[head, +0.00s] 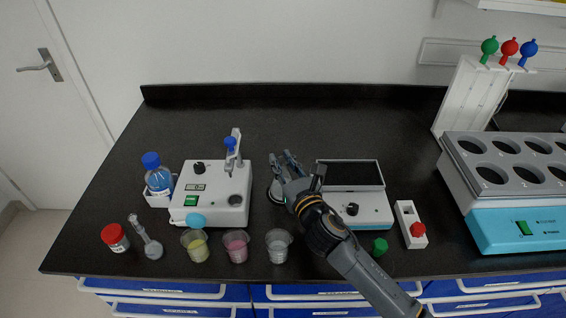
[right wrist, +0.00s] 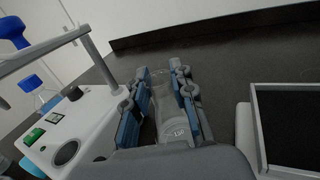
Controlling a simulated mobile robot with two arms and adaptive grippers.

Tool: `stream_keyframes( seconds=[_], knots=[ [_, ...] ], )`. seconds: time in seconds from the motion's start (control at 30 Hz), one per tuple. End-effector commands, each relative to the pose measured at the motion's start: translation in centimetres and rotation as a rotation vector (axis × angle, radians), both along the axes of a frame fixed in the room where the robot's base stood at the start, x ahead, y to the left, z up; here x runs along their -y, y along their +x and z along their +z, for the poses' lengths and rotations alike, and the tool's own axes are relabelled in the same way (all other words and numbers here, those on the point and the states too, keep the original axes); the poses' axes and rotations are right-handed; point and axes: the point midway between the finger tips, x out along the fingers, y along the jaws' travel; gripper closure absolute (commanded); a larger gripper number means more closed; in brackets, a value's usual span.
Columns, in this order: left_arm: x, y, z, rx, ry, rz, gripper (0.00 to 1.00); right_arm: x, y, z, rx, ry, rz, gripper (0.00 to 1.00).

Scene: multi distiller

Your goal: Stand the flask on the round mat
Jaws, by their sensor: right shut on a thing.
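My right gripper (head: 284,163) is over the counter between the white device with the blue-capped post and the device with the dark plate. It also shows in the right wrist view (right wrist: 164,85), its two blue-padded fingers on either side of a clear glass flask (right wrist: 172,122) with a pale printed mark. The gripper is shut on this flask. In the head view a rounded grey edge (head: 274,191) shows left of the gripper; I cannot tell whether it is the flask's base or the round mat. Whether the flask touches the surface is unclear. My left gripper is not in view.
Left stand a blue-capped bottle (head: 158,178), a red-lidded jar (head: 115,238) and another small flask (head: 152,248). Yellow (head: 195,245), pink (head: 236,246) and clear (head: 279,246) beakers line the front. A large block with wells (head: 515,215) stands right. The counter's back middle is clear.

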Motion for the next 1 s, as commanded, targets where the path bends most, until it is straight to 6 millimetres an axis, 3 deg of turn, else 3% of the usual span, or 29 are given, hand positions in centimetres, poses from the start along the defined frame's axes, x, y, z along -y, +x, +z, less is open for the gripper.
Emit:
stream_keyframes(
  seconds=[0.33, 0.37, 0.43, 0.47, 0.8, 1.0],
  knots=[
    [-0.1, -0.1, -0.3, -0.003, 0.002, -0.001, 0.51, 0.0, 0.0, -0.3, 0.001, 0.000, 0.000, 1.00],
    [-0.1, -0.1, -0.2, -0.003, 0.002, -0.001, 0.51, 0.0, 0.0, -0.3, 0.000, 0.000, 0.000, 0.70],
    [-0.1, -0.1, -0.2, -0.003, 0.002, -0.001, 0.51, 0.0, 0.0, -0.2, 0.000, 0.000, -0.001, 0.55],
    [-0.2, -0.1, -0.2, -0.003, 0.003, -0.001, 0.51, 0.0, 0.0, -0.2, 0.000, 0.000, -0.001, 0.53],
    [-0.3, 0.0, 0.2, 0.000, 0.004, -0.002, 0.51, 0.0, 0.0, 0.2, 0.001, 0.000, -0.001, 0.53],
    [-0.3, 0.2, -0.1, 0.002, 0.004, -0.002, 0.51, 1.1, -2.6, -0.1, -0.002, -0.001, 0.000, 0.53]
  ],
)
